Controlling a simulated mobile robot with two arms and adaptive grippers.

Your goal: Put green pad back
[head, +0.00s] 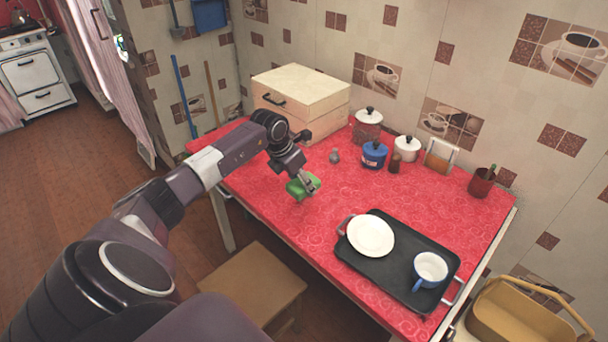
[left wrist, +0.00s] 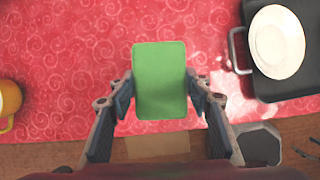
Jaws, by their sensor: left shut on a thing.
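The green pad (head: 302,187) is a small green block held between the fingers of my left gripper (head: 308,184), over the front left part of the red counter. In the left wrist view the green pad (left wrist: 160,80) sits upright in the picture with a finger of the left gripper (left wrist: 159,88) on each side. The gripper is shut on it. I cannot tell for sure whether the pad touches the red cloth below. My right gripper is not in view.
A black tray (head: 349,254) with a white plate (head: 370,237) and a blue-white mug (head: 430,268) lies at the right. A wooden box (head: 302,90), a blue pot (head: 374,155), a white pot (head: 407,148) and a red cup (head: 482,182) line the back. The middle of the red counter (head: 400,195) is clear.

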